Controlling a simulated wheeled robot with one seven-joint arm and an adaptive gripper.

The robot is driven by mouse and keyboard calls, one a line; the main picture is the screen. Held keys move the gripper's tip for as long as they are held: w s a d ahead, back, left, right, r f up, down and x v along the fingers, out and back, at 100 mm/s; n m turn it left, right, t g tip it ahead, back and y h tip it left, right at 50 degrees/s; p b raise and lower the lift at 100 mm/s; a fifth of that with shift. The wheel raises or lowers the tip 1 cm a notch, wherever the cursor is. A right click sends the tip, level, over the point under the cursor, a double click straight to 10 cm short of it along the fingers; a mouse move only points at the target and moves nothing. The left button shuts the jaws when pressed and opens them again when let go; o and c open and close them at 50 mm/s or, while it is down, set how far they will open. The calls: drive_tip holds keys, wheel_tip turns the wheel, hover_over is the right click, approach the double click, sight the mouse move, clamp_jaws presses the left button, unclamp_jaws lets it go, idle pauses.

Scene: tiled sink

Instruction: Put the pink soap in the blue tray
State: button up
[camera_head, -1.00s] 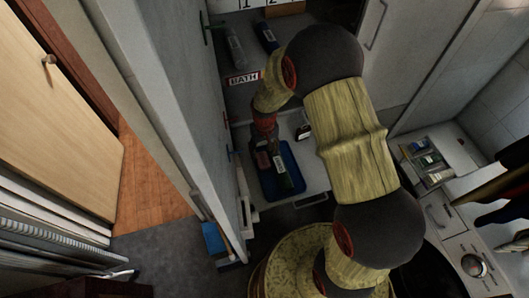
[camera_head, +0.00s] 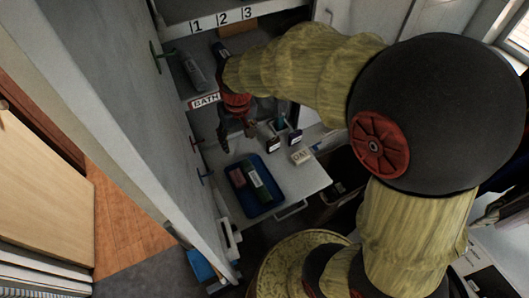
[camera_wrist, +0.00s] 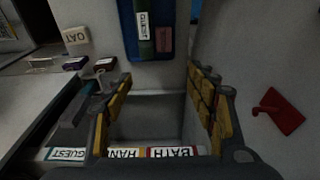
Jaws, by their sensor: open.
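The blue tray (camera_head: 274,203) lies on the white counter in the head view; part of it shows at the top of the wrist view (camera_wrist: 129,42). A dull pink block, likely the pink soap (camera_head: 237,178), lies in the tray on its left side. It shows at the top of the wrist view (camera_wrist: 163,40). A green item with a white label (camera_head: 257,180) lies beside it in the tray. My gripper (camera_head: 237,135) is open and empty, behind the tray and apart from it, near the shelf's BATH label. Both fingers show in the wrist view (camera_wrist: 165,110).
Small labelled items, including a pale OAT block (camera_head: 301,156) and a dark box (camera_head: 272,144), stand right of the gripper. A shelf with bottles (camera_head: 192,70) is behind. A grey wall panel (camera_head: 130,110) closes in the left side. A red hook (camera_wrist: 279,110) shows at right in the wrist view.

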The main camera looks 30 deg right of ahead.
drive_tip(key=s+d+r+t, duration=0.1)
drive_tip(key=s+r+t, duration=0.2)
drive_tip(key=s+r, duration=1.1)
drive_tip(key=s, duration=0.4)
drive_tip(key=shift+t, duration=0.4)
wheel_tip(320, 180, down, 13)
drive_tip(key=b, duration=1.3)
